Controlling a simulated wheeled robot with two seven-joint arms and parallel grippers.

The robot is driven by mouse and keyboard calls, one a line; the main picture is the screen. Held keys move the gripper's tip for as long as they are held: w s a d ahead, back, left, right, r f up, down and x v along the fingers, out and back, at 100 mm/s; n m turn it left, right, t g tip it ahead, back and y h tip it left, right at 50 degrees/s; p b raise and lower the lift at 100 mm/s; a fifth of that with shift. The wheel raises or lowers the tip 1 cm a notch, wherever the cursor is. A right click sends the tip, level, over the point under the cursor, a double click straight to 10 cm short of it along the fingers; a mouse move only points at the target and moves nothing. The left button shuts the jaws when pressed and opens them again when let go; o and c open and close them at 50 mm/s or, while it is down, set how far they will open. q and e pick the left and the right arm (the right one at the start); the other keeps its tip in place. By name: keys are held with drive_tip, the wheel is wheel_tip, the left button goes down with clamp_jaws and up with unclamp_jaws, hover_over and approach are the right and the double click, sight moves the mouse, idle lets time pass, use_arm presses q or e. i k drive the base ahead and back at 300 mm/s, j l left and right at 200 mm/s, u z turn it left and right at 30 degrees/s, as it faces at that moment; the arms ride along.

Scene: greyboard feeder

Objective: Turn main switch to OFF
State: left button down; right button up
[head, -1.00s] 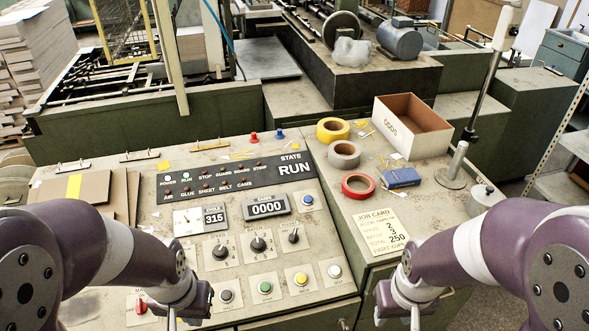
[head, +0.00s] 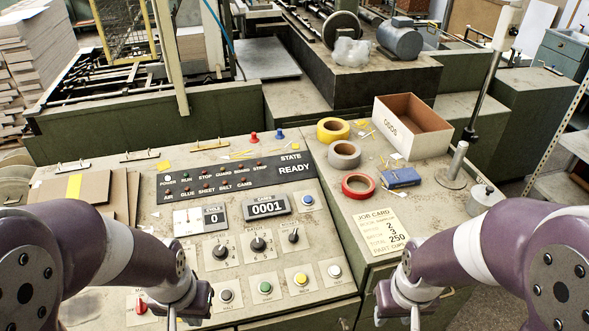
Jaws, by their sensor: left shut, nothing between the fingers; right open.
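A red switch knob (head: 140,305) on a pale plate sits at the lower left of the sloped control panel (head: 185,265). It appears to be the main switch; its label is too small to read, and I cannot tell its exact setting. My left gripper (head: 172,320) is just right of the red knob, apart from it in the picture, shut and empty, its tips near the bottom edge. My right gripper (head: 415,320) is open and empty in front of the cabinet, right of the panel.
Black rotary knobs (head: 258,244) and several push buttons (head: 265,287) fill the panel's middle. Cardboard sheets (head: 75,190) lie left.

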sight(141, 307)
drive_tip(key=u, duration=1.5)
